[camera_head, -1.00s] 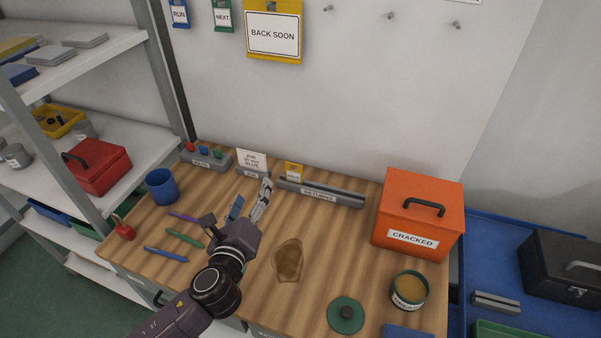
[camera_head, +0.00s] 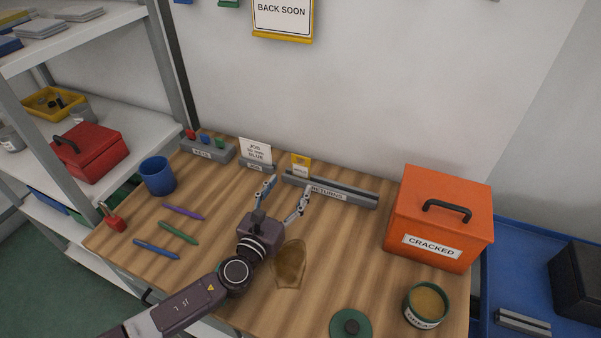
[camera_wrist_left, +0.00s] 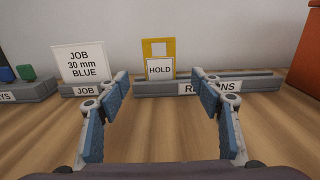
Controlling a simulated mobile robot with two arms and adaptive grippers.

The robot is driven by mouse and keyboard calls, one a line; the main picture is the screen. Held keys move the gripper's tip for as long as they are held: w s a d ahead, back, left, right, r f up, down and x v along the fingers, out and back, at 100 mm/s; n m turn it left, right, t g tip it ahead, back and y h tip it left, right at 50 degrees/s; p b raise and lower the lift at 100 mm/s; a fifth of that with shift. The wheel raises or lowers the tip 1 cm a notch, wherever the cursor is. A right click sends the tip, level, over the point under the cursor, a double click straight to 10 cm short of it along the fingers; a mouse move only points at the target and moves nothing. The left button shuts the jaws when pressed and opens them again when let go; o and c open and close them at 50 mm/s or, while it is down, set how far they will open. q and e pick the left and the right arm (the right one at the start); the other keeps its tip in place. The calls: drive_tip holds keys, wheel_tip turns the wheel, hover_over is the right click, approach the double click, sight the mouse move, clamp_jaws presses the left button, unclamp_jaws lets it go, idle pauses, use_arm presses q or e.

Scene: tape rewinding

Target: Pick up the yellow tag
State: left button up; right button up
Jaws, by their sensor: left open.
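The yellow tag (camera_head: 301,165) has a white label and stands upright in the left part of the grey returns rack (camera_head: 349,196) at the back of the table. In the left wrist view the tag (camera_wrist_left: 158,48) reads HOLD and is seen between and beyond my fingers. My left gripper (camera_head: 285,198) is open and empty, in front of the rack and short of the tag. In the left wrist view its two blue-padded fingertips (camera_wrist_left: 158,85) are wide apart. My right gripper is not in view.
A job card (camera_head: 256,150) stands in a grey holder left of the tag. An orange CRACKED box (camera_head: 438,215) stands right.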

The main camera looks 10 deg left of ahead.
sight(300, 168)
use_arm(q)
drive_tip(key=shift+w, duration=0.35)
drive_tip(key=w, duration=0.2)
drive_tip(key=w+d, duration=0.1)
drive_tip(key=w, duration=0.2)
drive_tip(key=shift+w+d, duration=0.1)
drive_tip(key=shift+w, duration=0.05)
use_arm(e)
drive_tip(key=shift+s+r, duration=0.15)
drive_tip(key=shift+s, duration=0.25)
use_arm(q)
drive_tip(key=shift+c, duration=0.6)
drive_tip(key=c, duration=0.8)
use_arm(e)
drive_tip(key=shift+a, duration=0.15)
use_arm(q)
drive_tip(key=shift+r, duration=0.1)
